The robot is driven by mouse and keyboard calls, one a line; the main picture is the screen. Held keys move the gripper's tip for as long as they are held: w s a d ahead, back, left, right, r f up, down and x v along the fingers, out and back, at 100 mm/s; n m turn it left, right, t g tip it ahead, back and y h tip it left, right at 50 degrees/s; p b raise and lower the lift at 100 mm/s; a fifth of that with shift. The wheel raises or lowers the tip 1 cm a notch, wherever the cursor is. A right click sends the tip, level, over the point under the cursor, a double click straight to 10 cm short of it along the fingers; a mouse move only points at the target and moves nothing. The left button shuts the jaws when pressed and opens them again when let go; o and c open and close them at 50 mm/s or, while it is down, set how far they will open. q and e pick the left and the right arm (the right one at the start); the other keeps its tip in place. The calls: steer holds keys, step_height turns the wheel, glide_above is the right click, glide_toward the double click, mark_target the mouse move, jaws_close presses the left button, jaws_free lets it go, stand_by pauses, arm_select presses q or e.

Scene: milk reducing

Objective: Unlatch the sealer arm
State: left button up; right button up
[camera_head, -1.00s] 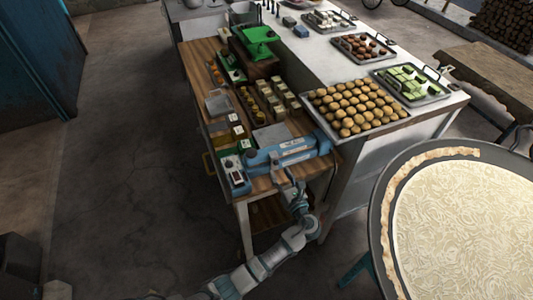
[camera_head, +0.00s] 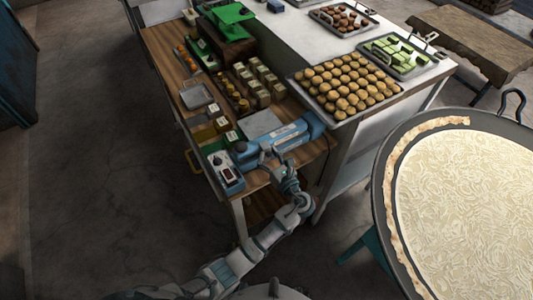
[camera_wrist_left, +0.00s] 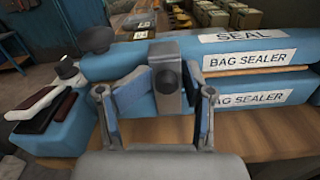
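The blue bag sealer (camera_head: 293,135) lies on the wooden worktop near its front end. In the left wrist view its upper arm (camera_wrist_left: 245,64), labelled SEAL and BAG SEALER, lies above the lower body (camera_wrist_left: 260,92) with a narrow gap. A grey latch plate (camera_wrist_left: 167,72) with a round dark spot stands upright at the sealer's near side. My left gripper (camera_head: 270,155) reaches the sealer from the front. In the left wrist view its fingers (camera_wrist_left: 166,90) stand apart, one on each side of the latch; firm contact is not clear. My right gripper is not in view.
A control box (camera_head: 227,172) stands left of the sealer. A tray of round baked pieces (camera_head: 345,85) is close behind on the right. Small boxes (camera_head: 262,82) stand behind. A large round pan (camera_head: 460,200) fills the right. Floor at left is clear.

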arm_select(q)
steer(key=shift+d, duration=0.1)
steer(key=c, duration=0.6)
steer(key=shift+d, duration=0.15)
jaws_close()
steer(key=shift+s+d+r, duration=0.15)
steer(key=shift+d, duration=0.1)
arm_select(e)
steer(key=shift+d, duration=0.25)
arm_select(q)
steer(key=shift+a+r, duration=0.1)
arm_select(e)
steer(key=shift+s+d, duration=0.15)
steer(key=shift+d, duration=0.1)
